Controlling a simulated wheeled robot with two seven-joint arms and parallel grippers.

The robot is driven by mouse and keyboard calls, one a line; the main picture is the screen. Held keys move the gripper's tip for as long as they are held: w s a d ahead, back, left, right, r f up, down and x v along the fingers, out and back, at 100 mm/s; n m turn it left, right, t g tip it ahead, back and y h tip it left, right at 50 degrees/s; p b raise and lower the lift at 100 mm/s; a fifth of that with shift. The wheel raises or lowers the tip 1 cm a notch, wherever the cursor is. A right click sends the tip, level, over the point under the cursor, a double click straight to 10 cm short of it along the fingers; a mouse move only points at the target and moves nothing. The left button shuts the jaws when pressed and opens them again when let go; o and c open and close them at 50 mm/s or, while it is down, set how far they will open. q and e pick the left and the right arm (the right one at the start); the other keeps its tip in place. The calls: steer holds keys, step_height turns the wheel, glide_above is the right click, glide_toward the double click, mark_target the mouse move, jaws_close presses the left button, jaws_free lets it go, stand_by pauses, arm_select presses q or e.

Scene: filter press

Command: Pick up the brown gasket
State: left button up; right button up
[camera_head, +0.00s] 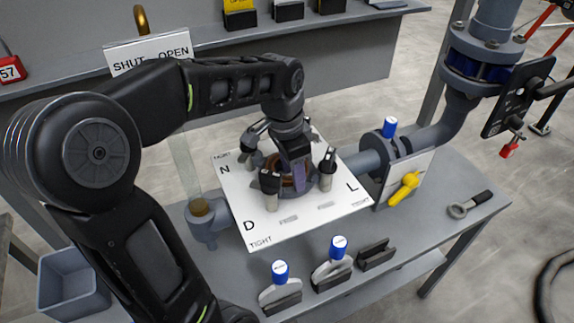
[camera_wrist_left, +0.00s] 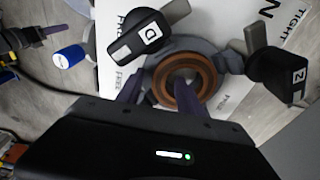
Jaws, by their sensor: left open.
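The brown gasket (camera_wrist_left: 206,76) is a ring lying on the grey fitting in the middle of the white lettered board (camera_head: 255,228). In the head view only slivers of the gasket (camera_head: 288,186) show behind my gripper. My left gripper (camera_head: 299,178) comes down over the fitting, with its purple fingers low at the ring. In the left wrist view the fingers (camera_wrist_left: 160,84) are apart; one is over the ring's hole and the other is beside its outer edge. Contact cannot be told. My right gripper is not in view.
Dark-topped clamp handles (camera_head: 270,183) marked D and N stand close around the gasket. Two blue-capped holders (camera_head: 281,273) and a dark block (camera_head: 376,254) are at the front. A yellow valve handle (camera_head: 405,188) and a wrench (camera_head: 470,204) are on the right.

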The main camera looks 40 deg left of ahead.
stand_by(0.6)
arm_select(q)
jaws_close()
stand_by(0.5)
